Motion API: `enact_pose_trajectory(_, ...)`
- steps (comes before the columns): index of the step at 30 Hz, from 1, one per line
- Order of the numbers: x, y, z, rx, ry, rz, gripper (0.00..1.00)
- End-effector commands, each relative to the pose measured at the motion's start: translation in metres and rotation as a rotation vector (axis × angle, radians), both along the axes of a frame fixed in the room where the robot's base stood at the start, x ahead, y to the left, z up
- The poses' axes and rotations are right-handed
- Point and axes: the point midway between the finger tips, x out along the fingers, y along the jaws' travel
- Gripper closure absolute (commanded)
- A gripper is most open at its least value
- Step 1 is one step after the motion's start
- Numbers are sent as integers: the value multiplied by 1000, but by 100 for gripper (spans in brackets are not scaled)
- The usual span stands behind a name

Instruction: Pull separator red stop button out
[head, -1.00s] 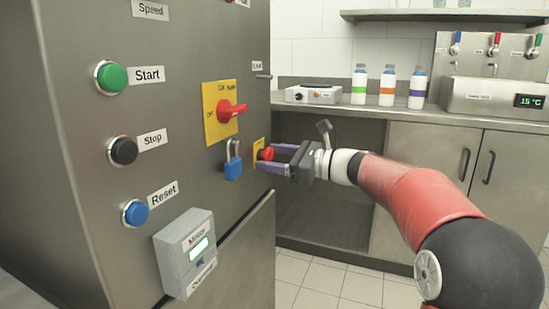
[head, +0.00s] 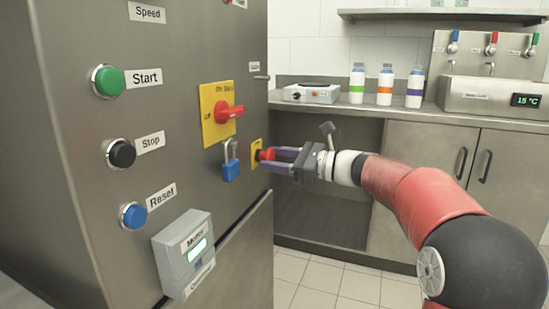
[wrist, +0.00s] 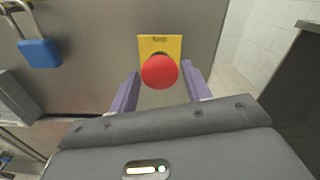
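In the wrist view the two fingers (wrist: 160,90) lie to the left and right of the button, with gaps visible on both sides. The button's label is not readable.
A red rotary switch (head: 228,112) on a yellow plate and a blue padlock (head: 231,170) are close by on the panel. A grey motor counter box (head: 184,253) juts out in front. A worktop with bottles (head: 385,85) stands behind; open floor lies below.

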Motion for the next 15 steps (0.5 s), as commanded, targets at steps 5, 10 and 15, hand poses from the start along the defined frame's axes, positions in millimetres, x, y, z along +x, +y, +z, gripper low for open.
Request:
enact_pose_trajectory(5, 0, 1, 1, 1, 0, 0, 38)
enact_pose_trajectory(10, 0, 1, 1, 2, -1, -1, 38)
enact_pose_trajectory(15, -4, -13, 1, 2, -2, -5, 38)
